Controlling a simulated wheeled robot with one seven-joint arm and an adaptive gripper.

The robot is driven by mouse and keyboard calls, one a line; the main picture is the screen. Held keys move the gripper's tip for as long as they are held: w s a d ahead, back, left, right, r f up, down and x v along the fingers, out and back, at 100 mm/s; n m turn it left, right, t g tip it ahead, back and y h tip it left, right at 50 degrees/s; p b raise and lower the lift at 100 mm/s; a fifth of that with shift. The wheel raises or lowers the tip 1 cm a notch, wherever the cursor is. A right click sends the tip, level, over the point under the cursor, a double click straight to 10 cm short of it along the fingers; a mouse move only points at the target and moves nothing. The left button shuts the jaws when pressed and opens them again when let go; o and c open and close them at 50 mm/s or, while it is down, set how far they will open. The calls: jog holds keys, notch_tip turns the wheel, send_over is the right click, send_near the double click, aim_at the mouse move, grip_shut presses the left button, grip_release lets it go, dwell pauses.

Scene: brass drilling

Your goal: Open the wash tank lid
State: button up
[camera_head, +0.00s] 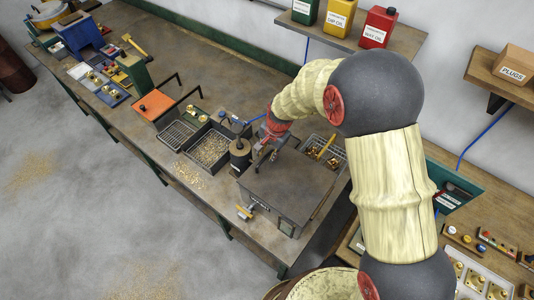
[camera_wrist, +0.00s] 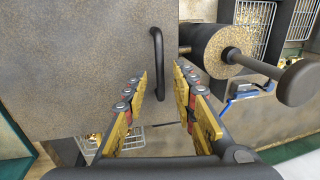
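The wash tank (camera_head: 265,210) is a grey box on the bench, in the middle of the head view. Its flat lid (camera_head: 295,183) lies shut on top and fills the upper left of the wrist view (camera_wrist: 75,60). A black bar handle (camera_wrist: 157,62) stands on the lid near one edge. My gripper (camera_wrist: 161,78) is open and empty, its two yellow-and-red fingers on either side of the handle's near end in the wrist view. I cannot tell how far above the handle they are. In the head view my gripper (camera_head: 262,152) is over the tank's far-left edge, partly hidden by my wrist.
A dark cylindrical pot (camera_head: 240,158) with a plunger stands close beside the tank. A chip-filled tray (camera_head: 208,150) is left of it. A wire basket of brass parts (camera_head: 328,157) sits behind the tank. A shelf with oil cans (camera_head: 341,18) is above.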

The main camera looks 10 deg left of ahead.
jog(key=shift+a+f, duration=0.1)
jog(key=shift+f, duration=0.3)
jog(key=shift+c, duration=0.2)
grip_shut()
dwell(0.6)
